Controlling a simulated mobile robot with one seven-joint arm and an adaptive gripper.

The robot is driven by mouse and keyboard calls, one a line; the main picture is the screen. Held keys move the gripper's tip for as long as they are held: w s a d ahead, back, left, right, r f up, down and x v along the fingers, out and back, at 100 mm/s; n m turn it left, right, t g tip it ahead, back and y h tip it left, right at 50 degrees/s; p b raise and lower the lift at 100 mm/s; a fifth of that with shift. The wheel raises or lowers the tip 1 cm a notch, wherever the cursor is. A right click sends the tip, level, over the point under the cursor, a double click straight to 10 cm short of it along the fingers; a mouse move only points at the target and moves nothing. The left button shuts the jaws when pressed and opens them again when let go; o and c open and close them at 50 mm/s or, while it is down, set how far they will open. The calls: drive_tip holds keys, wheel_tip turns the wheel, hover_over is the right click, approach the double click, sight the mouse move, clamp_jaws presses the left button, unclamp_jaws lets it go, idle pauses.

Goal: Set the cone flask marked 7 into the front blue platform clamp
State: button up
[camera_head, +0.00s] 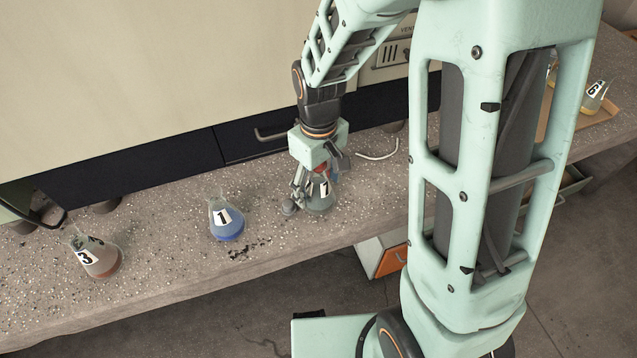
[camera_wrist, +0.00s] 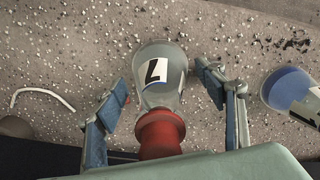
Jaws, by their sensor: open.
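The cone flask marked 7 (camera_head: 321,197) stands on the concrete bench in the head view, with grey-green contents. In the wrist view the flask (camera_wrist: 163,75) shows its 7 label and a red neck piece. My gripper (camera_head: 317,182) is directly above and around it. In the wrist view the two fingers of my gripper (camera_wrist: 165,95) are apart, one on each side of the flask, with gaps between. The front blue platform clamp cannot be made out in either view.
A blue flask marked 1 (camera_head: 226,222) stands left of flask 7, and a flask marked 3 (camera_head: 96,256) stands farther left. A yellow flask marked 6 (camera_head: 593,98) is on a tray at the far right. A white curved piece (camera_head: 378,151) lies behind. The bench's front edge (camera_head: 200,286) is near.

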wheel_tip(320, 180, up, 11)
drive_tip(key=shift+p, duration=1.15)
drive_tip(key=shift+r, duration=0.35)
drive_tip(key=shift+c, duration=0.3)
drive_tip(key=shift+r, duration=0.3)
drive_tip(key=shift+c, duration=1.2)
drive_tip(key=shift+d+r+p, duration=0.15)
drive_tip(key=shift+r+p, duration=0.15)
drive_tip(key=shift+p, duration=0.4)
drive_tip(key=shift+c, duration=1.3)
wheel_tip(320, 180, up, 4)
drive_tip(key=d+n+y+p, duration=0.2)
drive_tip(key=n+p, duration=0.7)
drive_tip(key=p, duration=0.5)
drive_tip(key=f, duration=0.1)
drive_tip(key=f+b, duration=0.1)
drive_tip(key=f, duration=0.1)
drive_tip(key=a+f, duration=0.1)
drive_tip(key=f, duration=0.1)
drive_tip(key=shift+w+f+b, duration=0.2)
drive_tip(key=shift+w+b, duration=0.1)
drive_tip(key=shift+b, duration=0.05)
drive_tip(key=f, duration=0.1)
drive_tip(key=a+f, duration=0.1)
drive_tip(key=f, duration=0.2)
drive_tip(key=shift+s+a+f, duration=0.15)
drive_tip(key=shift+s+f, duration=0.1)
drive_tip(key=shift+s, duration=0.1)
drive_tip(key=shift+f, duration=0.35)
